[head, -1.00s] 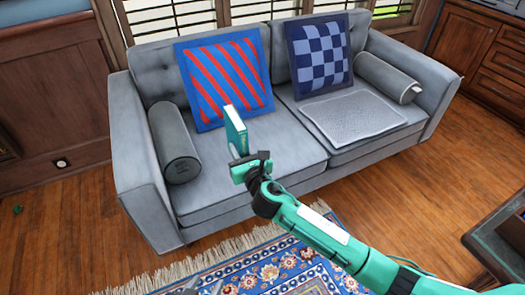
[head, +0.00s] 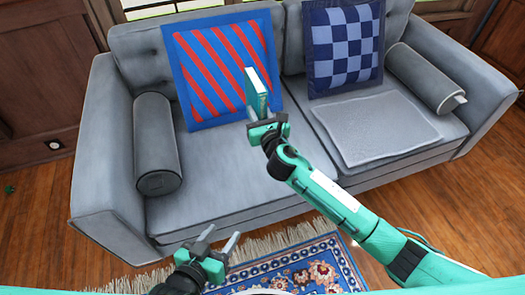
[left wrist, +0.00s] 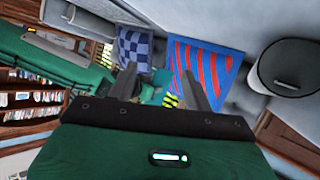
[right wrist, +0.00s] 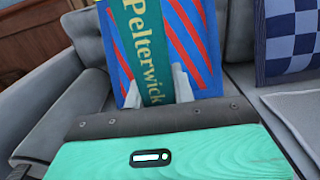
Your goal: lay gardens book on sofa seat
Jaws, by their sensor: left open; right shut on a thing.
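The teal book (head: 257,92) stands upright in my right gripper (head: 264,124), over the sofa's left seat area. In the right wrist view the book's spine (right wrist: 147,45) shows the yellow letters "Pelterwick", and the gripper (right wrist: 153,85) is shut on its lower part. I cannot read a gardens title. The grey sofa seat (head: 215,182) lies below and behind the book; the gap between them is hard to judge. My left gripper (head: 219,238) is open and empty, low in front of the sofa, above the rug. Its fingers also show in the left wrist view (left wrist: 160,85).
A red-and-blue striped cushion (head: 215,70) and a checked cushion (head: 343,45) lean on the backrest. A folded grey blanket (head: 375,128) covers part of the right seat. The left seat's front is clear.

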